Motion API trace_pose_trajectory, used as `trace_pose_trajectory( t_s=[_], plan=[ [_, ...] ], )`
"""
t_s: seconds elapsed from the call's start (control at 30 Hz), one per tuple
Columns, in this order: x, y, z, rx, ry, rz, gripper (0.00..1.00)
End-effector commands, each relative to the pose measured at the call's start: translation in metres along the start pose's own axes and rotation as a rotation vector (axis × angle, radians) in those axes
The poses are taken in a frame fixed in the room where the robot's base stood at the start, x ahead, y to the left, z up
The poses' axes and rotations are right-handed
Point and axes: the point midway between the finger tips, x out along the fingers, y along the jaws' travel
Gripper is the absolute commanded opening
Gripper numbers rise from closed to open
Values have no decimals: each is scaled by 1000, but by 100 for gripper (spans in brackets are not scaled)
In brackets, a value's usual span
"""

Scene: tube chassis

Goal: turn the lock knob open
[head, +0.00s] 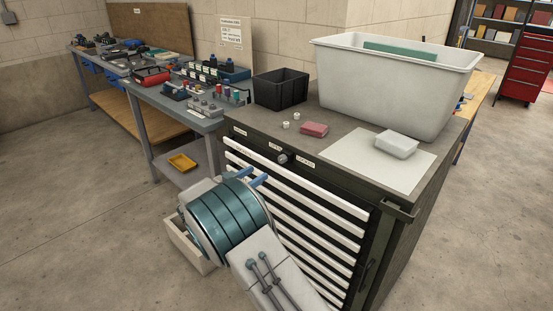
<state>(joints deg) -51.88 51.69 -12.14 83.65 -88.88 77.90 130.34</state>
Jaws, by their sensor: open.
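The lock knob (283,158) is a small dark round knob on the top front strip of the dark drawer cabinet (405,240). Small white labels sit on both sides of it. The way the knob is turned is too small to tell. My gripper (252,177) is open, with two blue fingers pointing up and right toward the cabinet front. The fingers are left of and below the knob in the picture and appear apart from it. My arm hides the lower left of the cabinet front.
On the cabinet top are a large white tub (390,95), a black bin (281,89), a red block (314,129), a white block (397,145) and a pale sheet (365,165). A workbench (205,122) with tools stands left.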

Motion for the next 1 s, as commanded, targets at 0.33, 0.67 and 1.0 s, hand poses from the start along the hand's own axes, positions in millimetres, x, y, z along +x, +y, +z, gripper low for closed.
trace_pose_trajectory(
  t_s=[0.33, 0.67, 1.0],
  plan=[
    [74, 1, -1, -1, -2, 3, 47],
    [104, 0, 0, -1, -2, 0, 47],
    [105, 0, 0, -1, -2, 0, 27]
  ],
)
